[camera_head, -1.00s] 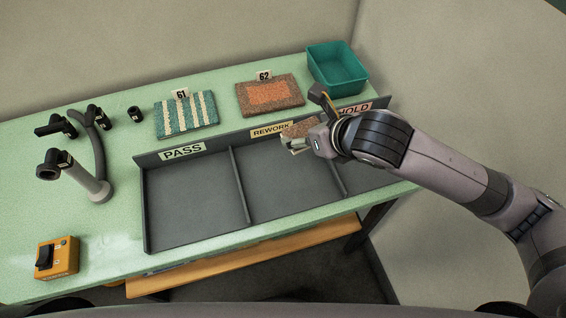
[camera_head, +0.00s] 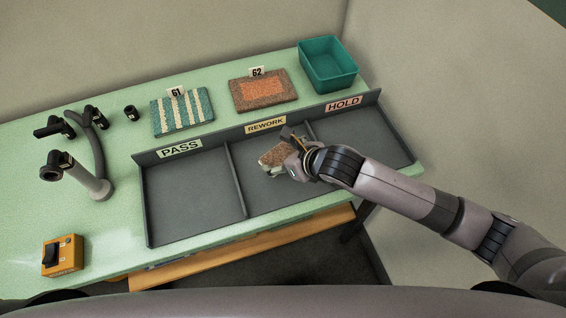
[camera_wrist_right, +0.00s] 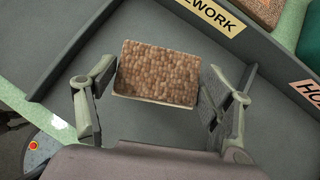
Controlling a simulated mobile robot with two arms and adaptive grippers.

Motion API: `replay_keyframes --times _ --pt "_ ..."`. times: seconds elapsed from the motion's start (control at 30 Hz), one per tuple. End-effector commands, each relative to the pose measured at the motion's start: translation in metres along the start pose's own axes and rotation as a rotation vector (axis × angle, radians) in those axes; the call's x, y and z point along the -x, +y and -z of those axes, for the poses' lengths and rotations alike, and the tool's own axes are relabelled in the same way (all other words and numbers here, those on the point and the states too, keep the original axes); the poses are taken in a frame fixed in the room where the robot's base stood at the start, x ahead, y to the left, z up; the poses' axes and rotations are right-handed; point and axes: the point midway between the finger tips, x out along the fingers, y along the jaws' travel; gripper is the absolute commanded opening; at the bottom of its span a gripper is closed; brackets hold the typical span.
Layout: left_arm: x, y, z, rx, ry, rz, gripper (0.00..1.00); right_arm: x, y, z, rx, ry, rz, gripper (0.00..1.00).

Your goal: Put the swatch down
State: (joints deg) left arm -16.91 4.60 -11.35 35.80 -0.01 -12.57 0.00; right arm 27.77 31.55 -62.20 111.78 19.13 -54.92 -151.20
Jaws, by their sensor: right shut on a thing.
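The swatch (camera_head: 275,155) is a small brown tufted piece with a pale edge. My right gripper (camera_head: 281,167) is shut on it, over the middle compartment of the grey tray, the one labelled REWORK (camera_head: 266,125). In the right wrist view the swatch (camera_wrist_right: 158,72) sits between the two fingers of the right gripper (camera_wrist_right: 157,100), with the grey compartment floor below. I cannot tell whether the swatch touches the floor. My left gripper is not in view.
The tray's PASS compartment (camera_head: 190,200) is at left and its HOLD compartment (camera_head: 360,135) at right; both look empty. Behind lie sample 61 (camera_head: 182,112), sample 62 (camera_head: 262,92) and a teal bin (camera_head: 328,66). A lamp-like stand (camera_head: 97,180) and an orange switch box (camera_head: 62,257) are left.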

Motion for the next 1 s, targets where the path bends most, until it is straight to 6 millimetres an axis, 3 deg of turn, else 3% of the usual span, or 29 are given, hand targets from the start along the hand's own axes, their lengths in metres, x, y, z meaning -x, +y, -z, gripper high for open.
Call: replay_keyframes --times 0.33,0.73,0.77,1.0 --pt "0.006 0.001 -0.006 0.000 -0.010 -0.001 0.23 -0.030 0.000 0.030 -0.001 0.001 0.001 0.55" --pt "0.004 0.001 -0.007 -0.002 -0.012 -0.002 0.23 -0.034 -0.001 0.034 0.001 0.000 0.001 0.55" --pt "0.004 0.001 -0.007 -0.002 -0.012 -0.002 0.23 -0.033 0.000 0.033 0.001 0.000 0.001 0.76" --pt "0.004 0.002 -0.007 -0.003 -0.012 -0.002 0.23 -0.033 0.000 0.033 0.001 0.000 0.001 0.92"
